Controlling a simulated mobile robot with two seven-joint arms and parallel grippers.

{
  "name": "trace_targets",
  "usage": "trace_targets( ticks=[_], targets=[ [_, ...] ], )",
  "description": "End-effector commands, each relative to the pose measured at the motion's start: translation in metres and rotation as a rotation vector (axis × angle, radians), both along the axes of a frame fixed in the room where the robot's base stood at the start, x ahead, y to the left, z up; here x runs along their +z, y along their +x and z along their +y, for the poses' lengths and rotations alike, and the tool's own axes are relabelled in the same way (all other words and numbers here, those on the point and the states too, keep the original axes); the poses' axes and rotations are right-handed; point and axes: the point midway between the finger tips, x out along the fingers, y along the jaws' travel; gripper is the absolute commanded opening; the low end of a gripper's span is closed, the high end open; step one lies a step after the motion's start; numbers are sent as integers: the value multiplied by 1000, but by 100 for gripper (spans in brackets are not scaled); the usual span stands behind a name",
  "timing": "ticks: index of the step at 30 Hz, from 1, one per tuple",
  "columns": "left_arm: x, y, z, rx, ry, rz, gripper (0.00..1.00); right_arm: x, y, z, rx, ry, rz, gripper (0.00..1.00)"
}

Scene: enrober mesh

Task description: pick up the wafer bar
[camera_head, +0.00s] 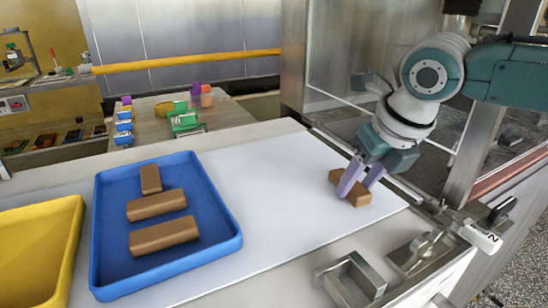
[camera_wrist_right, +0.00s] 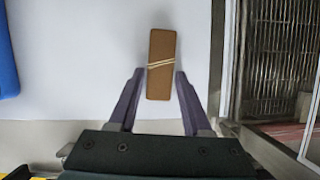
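A brown bar (camera_head: 359,199), which I take to be the wafer bar, lies on the white surface (camera_head: 285,190) at the right. In the right wrist view the bar (camera_wrist_right: 161,85) is long and upright in the picture, with thin pale stripes across its middle. My right gripper (camera_head: 354,191) has purple fingers and is over the bar. In the wrist view its fingers (camera_wrist_right: 159,75) are open, one on each side of the bar's lower half, with a small gap on both sides. My left gripper is not in view.
A blue tray (camera_head: 236,238) left of the white surface holds three plain brown bars (camera_head: 163,235). A yellow tray (camera_head: 68,222) stands at the far left. A metal bracket (camera_head: 349,281) is at the front edge. A clear panel and metal post (camera_head: 474,150) stand near my right arm.

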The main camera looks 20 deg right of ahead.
Motion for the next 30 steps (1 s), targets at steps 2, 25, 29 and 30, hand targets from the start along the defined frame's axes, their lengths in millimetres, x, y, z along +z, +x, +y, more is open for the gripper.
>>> trace_targets(
  ticks=[2,25,29,30],
  targets=[
    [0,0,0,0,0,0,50,0,0,0,0,0,0,39],
    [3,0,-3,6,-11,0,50,20,1,0,-1,1,-4,5],
    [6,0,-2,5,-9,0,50,48,2,0,0,1,-6,5],
    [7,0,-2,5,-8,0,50,59,2,0,1,-1,-8,5]
  ],
)
